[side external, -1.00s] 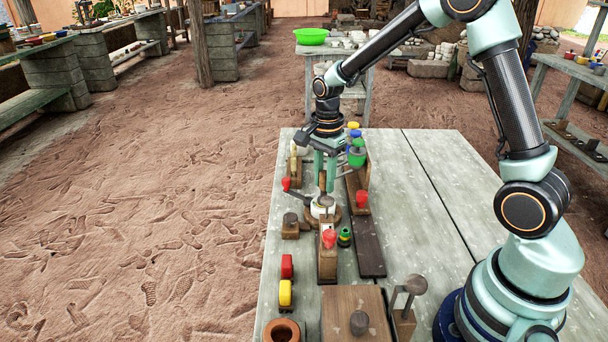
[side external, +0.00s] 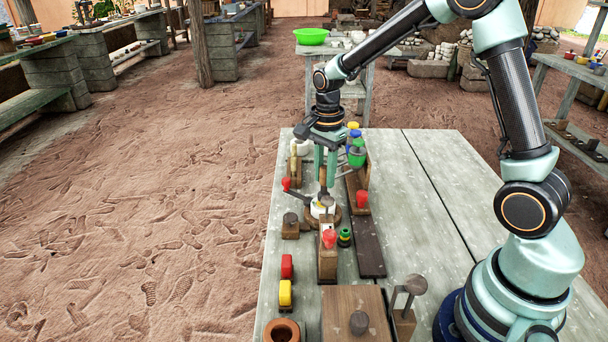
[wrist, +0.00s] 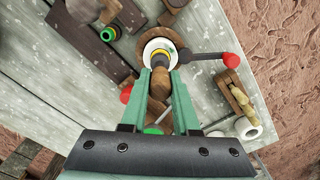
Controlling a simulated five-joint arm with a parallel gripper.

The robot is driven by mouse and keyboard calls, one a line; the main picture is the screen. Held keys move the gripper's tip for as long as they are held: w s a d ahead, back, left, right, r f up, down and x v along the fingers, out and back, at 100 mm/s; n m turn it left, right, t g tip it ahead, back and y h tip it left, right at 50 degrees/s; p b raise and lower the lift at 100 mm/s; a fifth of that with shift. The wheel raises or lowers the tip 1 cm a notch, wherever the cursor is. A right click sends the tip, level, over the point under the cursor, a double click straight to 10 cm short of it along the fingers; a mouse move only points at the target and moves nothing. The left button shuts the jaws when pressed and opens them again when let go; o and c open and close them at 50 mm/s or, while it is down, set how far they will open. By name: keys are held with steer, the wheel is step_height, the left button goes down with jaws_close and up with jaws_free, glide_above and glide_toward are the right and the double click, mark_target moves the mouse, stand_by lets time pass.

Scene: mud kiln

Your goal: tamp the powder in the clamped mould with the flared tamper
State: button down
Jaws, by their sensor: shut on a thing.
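My gripper (side external: 325,180) points down at the white mould (side external: 319,209), which sits on a round wooden base (side external: 334,219). In the wrist view my gripper (wrist: 160,76) is shut on the brown wooden handle of the flared tamper (wrist: 160,86). A yellow and dark band shows at the tamper's far end, over the middle of the white mould (wrist: 149,48). The tamper's lower end and the powder are hidden, so I cannot tell whether they touch. A dark lever with a red knob (wrist: 232,60) extends beside the mould.
Red-knobbed wooden blocks stand in front (side external: 328,262) and to the right (side external: 362,202) of the mould. A green-topped item (side external: 356,157) stands close behind. The table's right side (side external: 430,200) is clear.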

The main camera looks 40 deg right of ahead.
steer(key=shift+r, duration=2.65)
steer(key=shift+a, duration=0.1)
